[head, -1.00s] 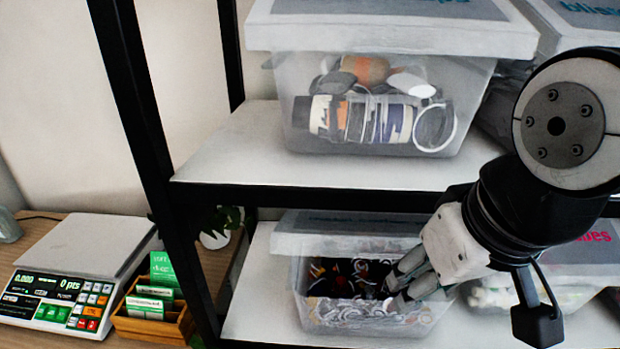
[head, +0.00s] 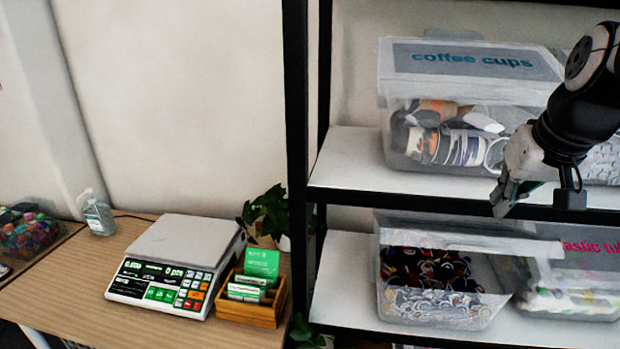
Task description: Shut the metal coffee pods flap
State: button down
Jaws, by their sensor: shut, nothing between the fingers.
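A clear bin of dark and silvery pods (head: 432,285) stands on the lower shelf in the head view; I take it to be the metal coffee pods bin. Its pale, translucent lid flap (head: 470,238) shows across the top at the back, and the front of the opening is uncovered, with pods in plain sight. The label on the lid cannot be read from here. My gripper (head: 506,200) is shut and empty. It points down in front of the upper shelf's edge, above and to the right of the pods bin, apart from it.
The coffee cups bin (head: 455,115) stands on the upper shelf (head: 345,165), close behind my gripper. A plastic bin with pink lettering (head: 585,275) is right of the pods bin. A black post (head: 296,150) bounds the shelving. A scale (head: 180,255) and a wooden card box (head: 250,305) stand left.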

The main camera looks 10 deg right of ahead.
aim_at(473, 236)
jog(key=x, duration=1)
jog(key=shift+f+b, duration=0.15)
jog(key=shift+b, duration=0.35)
